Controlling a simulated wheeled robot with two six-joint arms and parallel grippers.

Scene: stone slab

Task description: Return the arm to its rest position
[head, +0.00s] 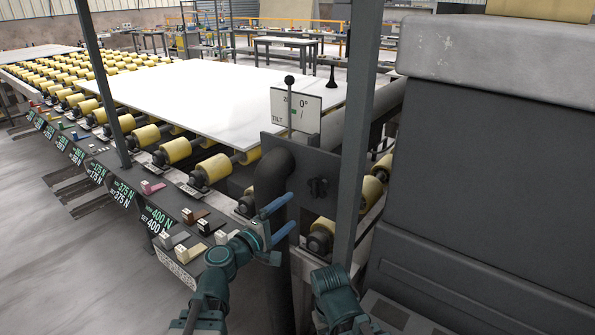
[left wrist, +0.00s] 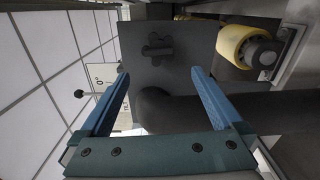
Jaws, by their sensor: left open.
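My left gripper (head: 293,210) has blue fingers spread apart with nothing between them. In the head view it is in front of the thick dark bent pipe, near the dark panel (head: 318,172) with a black knob. In the left wrist view the open fingers (left wrist: 160,74) point toward the panel (left wrist: 150,55) and its knob (left wrist: 157,48), with the pipe (left wrist: 185,108) passing behind them. Whether the fingers touch the pipe is unclear. A teal arm part (head: 338,298) shows at the bottom middle; no right gripper shows.
A white slab (head: 215,95) lies on a table of yellow rollers (head: 175,150). A post (head: 360,120) and a bulky dark machine (head: 490,170) stand to the right. A tilt sign (head: 308,112) and lever (head: 289,100) rise above the panel. Labelled blocks line the front ledge (head: 185,213). Floor at left is clear.

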